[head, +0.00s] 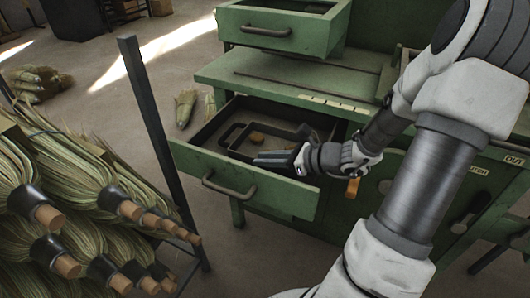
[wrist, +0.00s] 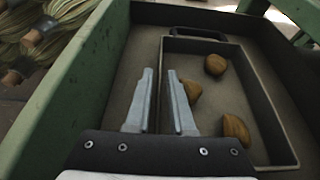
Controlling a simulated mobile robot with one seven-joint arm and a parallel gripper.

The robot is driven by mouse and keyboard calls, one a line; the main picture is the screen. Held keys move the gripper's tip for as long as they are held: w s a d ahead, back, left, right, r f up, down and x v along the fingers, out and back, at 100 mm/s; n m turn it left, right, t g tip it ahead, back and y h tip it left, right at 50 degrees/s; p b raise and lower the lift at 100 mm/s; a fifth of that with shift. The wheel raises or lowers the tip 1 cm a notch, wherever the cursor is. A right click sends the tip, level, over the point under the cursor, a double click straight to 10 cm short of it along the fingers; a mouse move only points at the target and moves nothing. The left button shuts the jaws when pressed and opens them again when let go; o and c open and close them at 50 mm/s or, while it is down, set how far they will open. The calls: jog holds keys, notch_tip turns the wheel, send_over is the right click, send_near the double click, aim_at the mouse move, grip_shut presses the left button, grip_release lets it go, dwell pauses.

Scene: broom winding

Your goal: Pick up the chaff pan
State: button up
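The chaff pan, a dark rectangular tray with a loop handle (head: 228,133), lies in the open green drawer. In the wrist view the pan (wrist: 225,92) fills the right half, with its handle at the far end. It holds brown lumps (wrist: 236,128); one lump is partly hidden behind my right finger. My gripper (head: 257,159) is over the drawer near its front panel. In the wrist view my gripper (wrist: 158,72) has its two fingers apart. The pan's left wall lines up with the gap between them; I cannot tell whether it is between the fingers or below them.
The green drawer's front panel (head: 245,182) with its handle rises close by my gripper. An upper drawer (head: 280,30) is open above the bench. Bundled brooms (head: 85,190) and a dark post (head: 160,140) stand on the left.

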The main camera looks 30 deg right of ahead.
jog(key=shift+w+a, duration=0.1)
jog(key=shift+w, duration=0.1)
grip_shut()
dwell(1.3)
